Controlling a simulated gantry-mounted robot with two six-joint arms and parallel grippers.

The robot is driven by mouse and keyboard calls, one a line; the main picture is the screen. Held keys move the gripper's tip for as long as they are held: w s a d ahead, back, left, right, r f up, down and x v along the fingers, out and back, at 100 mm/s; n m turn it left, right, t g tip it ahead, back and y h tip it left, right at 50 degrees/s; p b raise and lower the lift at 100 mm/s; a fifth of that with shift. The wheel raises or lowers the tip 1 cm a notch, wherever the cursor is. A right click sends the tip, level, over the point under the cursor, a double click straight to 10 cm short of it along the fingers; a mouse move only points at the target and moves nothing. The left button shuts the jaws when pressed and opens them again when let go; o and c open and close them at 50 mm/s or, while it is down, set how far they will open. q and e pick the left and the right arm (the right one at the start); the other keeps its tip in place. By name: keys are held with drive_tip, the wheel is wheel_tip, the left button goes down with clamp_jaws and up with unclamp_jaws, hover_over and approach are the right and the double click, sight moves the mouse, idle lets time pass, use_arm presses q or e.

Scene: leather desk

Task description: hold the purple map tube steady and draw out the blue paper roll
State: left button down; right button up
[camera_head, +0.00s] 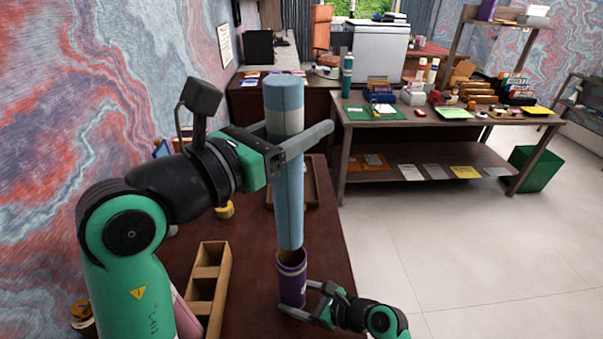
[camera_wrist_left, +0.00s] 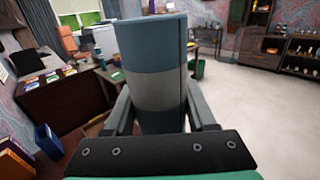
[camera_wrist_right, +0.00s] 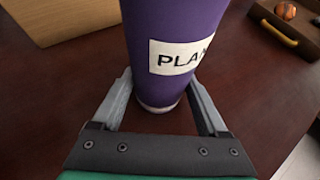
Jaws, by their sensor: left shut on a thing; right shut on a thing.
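The blue paper roll (camera_head: 288,205) stands upright in the head view, with a pale grey band near its top. My left gripper (camera_head: 305,138) is shut around its upper part; the roll (camera_wrist_left: 152,55) also fills the middle of the left wrist view. The purple map tube (camera_head: 291,279) stands upright on the desk below the roll. The roll's lower end is at the tube's open mouth; I cannot tell whether it is still slightly inside. My right gripper (camera_head: 305,305) is shut on the tube's lower part. The tube (camera_wrist_right: 172,30) shows a white label in the right wrist view.
A wooden divided box (camera_head: 208,285) stands on the desk left of the tube. A tray (camera_head: 312,190) lies behind the roll. A side table (camera_head: 440,118) with many items stands farther back. The desk's right edge is close to the tube.

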use_arm(q)
drive_tip(key=shift+r, duration=1.45)
use_arm(e)
drive_tip(key=o, duration=0.9)
drive_tip(key=v, duration=1.2)
drive_tip(key=shift+s, duration=0.1)
